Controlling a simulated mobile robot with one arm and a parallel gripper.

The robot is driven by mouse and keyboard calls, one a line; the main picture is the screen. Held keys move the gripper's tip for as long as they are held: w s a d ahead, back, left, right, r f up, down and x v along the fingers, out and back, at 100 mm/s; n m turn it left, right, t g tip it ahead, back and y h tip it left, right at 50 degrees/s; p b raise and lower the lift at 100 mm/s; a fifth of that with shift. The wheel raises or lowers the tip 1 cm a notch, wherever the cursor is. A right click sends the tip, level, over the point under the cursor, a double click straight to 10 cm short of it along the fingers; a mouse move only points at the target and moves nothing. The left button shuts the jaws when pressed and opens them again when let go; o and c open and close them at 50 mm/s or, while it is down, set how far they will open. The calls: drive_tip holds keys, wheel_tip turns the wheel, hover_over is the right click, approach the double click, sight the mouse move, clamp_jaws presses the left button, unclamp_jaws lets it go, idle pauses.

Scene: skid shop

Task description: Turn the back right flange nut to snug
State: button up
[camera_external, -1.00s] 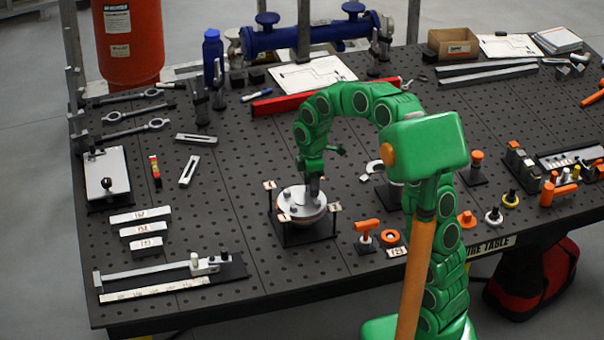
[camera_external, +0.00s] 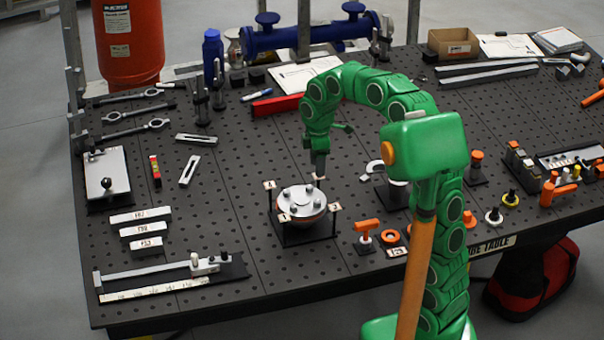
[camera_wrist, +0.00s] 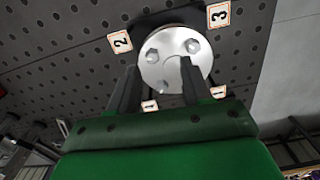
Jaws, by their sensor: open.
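A round metal flange (camera_external: 303,203) with several nuts on its top face sits level on a dark stand with small numbered tags. The back right nut (camera_external: 312,190) stands on the flange's far right part. My gripper (camera_external: 318,174) is just above and behind that side, pointing down and clear of the nuts. In the wrist view, my gripper (camera_wrist: 159,68) is open, its two dark fingers apart, with the flange (camera_wrist: 175,70) beyond them. Nothing is held.
A red bar (camera_external: 275,105) lies behind my arm. A slide gauge (camera_external: 165,277) is at the front left. Bare table lies left of the stand.

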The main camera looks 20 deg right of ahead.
drive_tip(key=s+d+m, duration=0.5)
drive_tip(key=s+d, duration=0.2)
drive_tip(key=s, duration=0.4)
drive_tip(key=s+d+m+g, duration=0.1)
drive_tip(key=s+d+m, duration=0.5)
drive_tip(key=s, duration=0.6)
drive_tip(key=shift+s+d+r, duration=0.2)
drive_tip(key=shift+d+r, duration=0.25)
drive_tip(key=shift+d, duration=0.15)
drive_tip(key=n+t, duration=0.1)
drive_tip(key=n, duration=1.1)
hover_over(312, 186)
drive_tip(key=shift+w+f, duration=0.1)
drive_tip(key=shift+f, duration=4.65)
